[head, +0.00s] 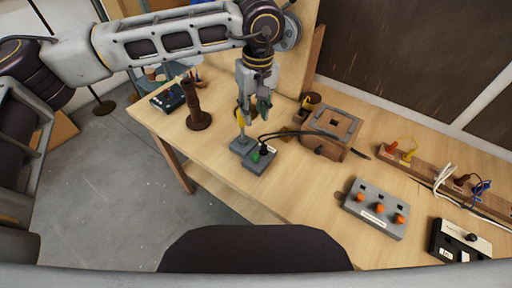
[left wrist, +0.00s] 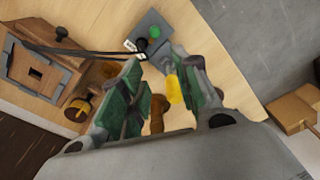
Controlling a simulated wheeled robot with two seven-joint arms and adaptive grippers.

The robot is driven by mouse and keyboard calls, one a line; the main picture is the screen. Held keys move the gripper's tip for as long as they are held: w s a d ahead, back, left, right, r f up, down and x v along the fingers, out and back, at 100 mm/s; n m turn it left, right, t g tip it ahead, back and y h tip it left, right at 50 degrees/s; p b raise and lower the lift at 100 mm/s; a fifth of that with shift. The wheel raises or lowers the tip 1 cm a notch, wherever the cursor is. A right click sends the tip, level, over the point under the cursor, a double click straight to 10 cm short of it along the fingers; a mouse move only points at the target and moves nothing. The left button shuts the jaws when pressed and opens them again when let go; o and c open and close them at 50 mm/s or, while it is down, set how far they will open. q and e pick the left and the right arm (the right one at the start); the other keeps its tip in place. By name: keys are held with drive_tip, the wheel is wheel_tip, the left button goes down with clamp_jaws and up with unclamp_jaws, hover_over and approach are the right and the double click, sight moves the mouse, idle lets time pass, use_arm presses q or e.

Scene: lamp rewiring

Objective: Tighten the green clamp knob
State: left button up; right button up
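A small grey block (head: 262,166) stands on the wooden bench near its front edge, with a green knob (head: 256,157) and a black knob on it. In the left wrist view the green knob (left wrist: 155,31) lies just beyond the fingertips, uncovered. My left gripper (head: 253,112) points down above and behind the block. Its green-padded fingers (left wrist: 162,62) are apart, and neither touches the green knob. A yellow piece (left wrist: 173,89) shows between the fingers, close to the right-hand one; I cannot tell whether it touches. My right gripper is in neither view.
A brown post (head: 197,112) stands left of the gripper. A wooden box (head: 325,132) is to the right, with black cables running to the block. A grey box with orange knobs (head: 376,208) and a wooden connector strip (head: 430,172) lie farther right.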

use_arm(q)
drive_tip(key=a+r+p, duration=0.1)
drive_tip(key=r+p, duration=0.1)
drive_tip(key=p, duration=0.1)
drive_tip(key=n+p, duration=0.2)
drive_tip(key=n, duration=0.3)
hover_over(256, 155)
wheel_tip(256, 155, down, 7)
drive_tip(key=shift+r+g+h, duration=0.15)
drive_tip(key=shift+g+h, duration=0.15)
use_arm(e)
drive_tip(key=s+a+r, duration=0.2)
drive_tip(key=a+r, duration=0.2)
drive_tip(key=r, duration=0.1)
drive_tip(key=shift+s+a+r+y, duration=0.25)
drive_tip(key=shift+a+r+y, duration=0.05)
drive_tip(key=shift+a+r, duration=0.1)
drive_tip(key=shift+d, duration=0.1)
use_arm(q)
wheel_tip(256, 155, down, 14)
drive_tip(key=p, duration=0.3)
drive_tip(key=shift+r, duration=0.1)
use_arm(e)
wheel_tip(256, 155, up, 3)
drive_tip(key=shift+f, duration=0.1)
